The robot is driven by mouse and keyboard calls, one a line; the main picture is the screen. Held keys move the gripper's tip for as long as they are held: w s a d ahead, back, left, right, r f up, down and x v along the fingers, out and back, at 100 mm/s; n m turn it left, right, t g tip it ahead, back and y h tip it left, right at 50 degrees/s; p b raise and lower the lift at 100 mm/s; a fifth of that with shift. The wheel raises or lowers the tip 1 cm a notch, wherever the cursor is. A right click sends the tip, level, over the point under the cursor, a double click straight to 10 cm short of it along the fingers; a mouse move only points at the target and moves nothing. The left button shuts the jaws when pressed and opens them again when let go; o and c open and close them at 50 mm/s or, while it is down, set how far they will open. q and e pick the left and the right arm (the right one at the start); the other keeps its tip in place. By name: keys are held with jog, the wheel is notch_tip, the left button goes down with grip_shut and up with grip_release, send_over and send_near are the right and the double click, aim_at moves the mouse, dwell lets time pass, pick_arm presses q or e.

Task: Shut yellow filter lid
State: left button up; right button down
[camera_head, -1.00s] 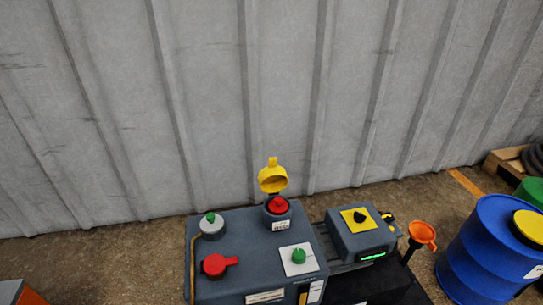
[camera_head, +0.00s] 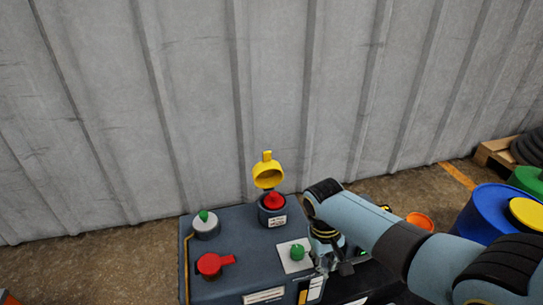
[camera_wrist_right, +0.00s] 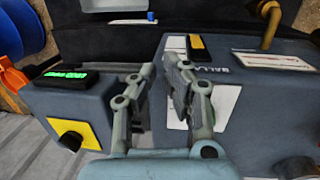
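The yellow filter lid (camera_head: 268,175) stands open and upright at the back of the grey machine box (camera_head: 225,260) in the head view. Below it is the dark filter housing with a red part (camera_head: 273,202) in its mouth. My right arm reaches in from the right. My right gripper (camera_head: 340,268) is over the right edge of the machine box, beside the green knob and to the front right of the lid. In the right wrist view its two fingers (camera_wrist_right: 158,75) are spread with nothing seen between them. The lid is not in the wrist view. My left gripper is not in view.
A green knob on a white plate (camera_head: 297,252), a red-handled valve (camera_head: 214,264) and a green-topped grey cap (camera_head: 206,225) stand on the box. A smaller box with a green display (camera_wrist_right: 75,78) is beside my right gripper. Blue barrels (camera_head: 485,215) stand at right.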

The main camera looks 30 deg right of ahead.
jog(key=w+r+t, duration=0.5)
jog(key=w+r, duration=1.5)
jog(key=w, duration=0.4)
notch_tip(320, 180, up, 8)
jog(key=t+b, duration=0.1)
jog(key=t, duration=0.1)
send_over(266, 165)
jog(key=w, duration=0.1)
jog(key=s+d+b+x, duration=0.1)
jog(key=b+x, duration=0.5)
jog(key=x, duration=0.5)
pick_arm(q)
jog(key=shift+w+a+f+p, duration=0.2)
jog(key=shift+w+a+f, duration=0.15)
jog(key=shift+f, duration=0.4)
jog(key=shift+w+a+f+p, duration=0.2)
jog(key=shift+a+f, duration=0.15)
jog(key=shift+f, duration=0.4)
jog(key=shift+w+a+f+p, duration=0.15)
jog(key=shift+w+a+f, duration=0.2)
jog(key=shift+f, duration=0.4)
pick_arm(e)
jog(key=shift+s+a+r, duration=0.1)
jog(key=shift+s+a, duration=0.2)
jog(key=shift+s, duration=0.65)
jog(key=shift+s+a, duration=0.25)
jog(key=shift+s, duration=0.7)
